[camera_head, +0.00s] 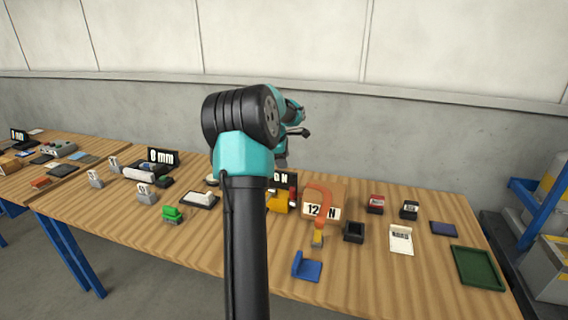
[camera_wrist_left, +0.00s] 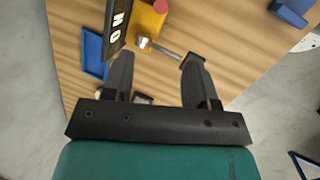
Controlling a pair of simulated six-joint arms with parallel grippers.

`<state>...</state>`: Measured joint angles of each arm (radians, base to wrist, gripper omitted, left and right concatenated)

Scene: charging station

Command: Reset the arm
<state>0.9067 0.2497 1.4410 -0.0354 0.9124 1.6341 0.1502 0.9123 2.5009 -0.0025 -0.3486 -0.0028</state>
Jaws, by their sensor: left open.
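My left arm (camera_head: 245,240) rises through the middle of the head view and bends away toward the back of the table. My left gripper (camera_head: 298,132) shows only partly there, behind the arm's elbow, above the table. In the left wrist view the gripper's two black fingers (camera_wrist_left: 158,72) are apart, so it is open. A yellow device (camera_wrist_left: 148,20) with a metal rod (camera_wrist_left: 166,50) lies beyond the fingertips, beside a black "0 N" sign (camera_wrist_left: 118,22). I cannot tell whether the rod touches a finger. The right gripper is not in view.
The wooden table (camera_head: 385,290) holds an orange hook-shaped piece (camera_head: 321,200) by a "12 N" sign, a blue bracket (camera_head: 307,268), a black open box (camera_head: 353,232) and a green tray (camera_head: 477,268). A grey wall (camera_head: 400,130) stands behind.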

